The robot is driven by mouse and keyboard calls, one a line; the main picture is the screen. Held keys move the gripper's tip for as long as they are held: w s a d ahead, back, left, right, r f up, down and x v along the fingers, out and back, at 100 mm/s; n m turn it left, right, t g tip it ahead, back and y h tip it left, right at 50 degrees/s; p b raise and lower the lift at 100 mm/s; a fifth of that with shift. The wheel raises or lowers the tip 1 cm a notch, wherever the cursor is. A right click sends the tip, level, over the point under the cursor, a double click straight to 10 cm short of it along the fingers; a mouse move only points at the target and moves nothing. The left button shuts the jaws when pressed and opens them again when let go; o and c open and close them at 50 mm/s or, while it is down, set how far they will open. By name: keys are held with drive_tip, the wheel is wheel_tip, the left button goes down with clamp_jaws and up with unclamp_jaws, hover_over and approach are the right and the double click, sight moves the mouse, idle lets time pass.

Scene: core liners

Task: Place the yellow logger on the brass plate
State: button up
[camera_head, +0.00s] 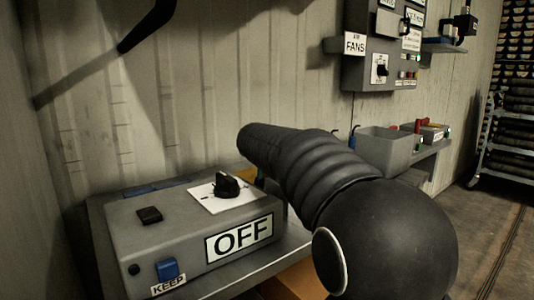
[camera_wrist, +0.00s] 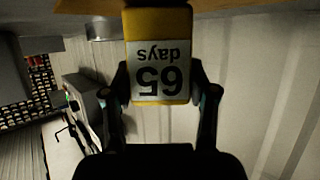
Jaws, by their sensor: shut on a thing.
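My gripper (camera_wrist: 158,88) is shut on the yellow logger (camera_wrist: 157,22), with one dark finger on each side. The logger is a yellow block with a white label reading "65 days", upside down in the wrist view. At the top edge of the wrist view, an orange-tan surface lies beyond the logger; I cannot tell whether it is the brass plate or whether the logger touches it. In the head view my dark arm hides the gripper and logger, and no brass plate can be made out for certain.
A grey box (camera_head: 190,235) labelled "OFF" stands on the bench at front left, with a black knob (camera_head: 228,186) and blue switch (camera_head: 167,270). A grey bin (camera_head: 384,150) sits on a wall shelf behind my arm. A control panel (camera_head: 380,75) hangs above.

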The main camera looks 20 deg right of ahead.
drive_tip(key=shift+f, duration=0.15)
drive_tip(key=o, duration=1.4)
drive_tip(key=shift+c, duration=0.2)
drive_tip(key=shift+r, duration=0.25)
drive_tip(key=shift+b+v, duration=0.55)
drive_tip(key=shift+v, duration=3.2)
